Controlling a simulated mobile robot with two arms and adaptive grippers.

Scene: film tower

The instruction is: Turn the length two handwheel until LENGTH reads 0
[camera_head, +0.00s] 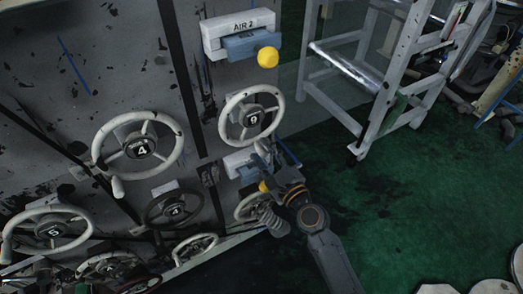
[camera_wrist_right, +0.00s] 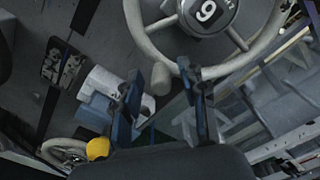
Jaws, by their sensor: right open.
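A pale handwheel (camera_head: 226,119) with a dark hub marked 9 is on the grey panel; it fills the top of the right wrist view (camera_wrist_right: 157,43). I cannot read a LENGTH label or tell which wheel is length two. My right gripper (camera_head: 268,160) is at the lower edge of the 9 wheel. In the right wrist view my right gripper (camera_wrist_right: 160,85) is open, and the wheel's pale handle knob (camera_wrist_right: 161,78) shows between its fingertips. I cannot tell whether they touch. My left gripper is out of view.
Other handwheels, marked 4 (camera_head: 175,148) and 5 (camera_head: 86,232), are to the left. A blue-grey box with a yellow ball (camera_head: 268,57) sits under the AIR 2 plate (camera_head: 238,27). A white metal frame (camera_head: 376,120) stands right. Green floor (camera_head: 420,215) is open there.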

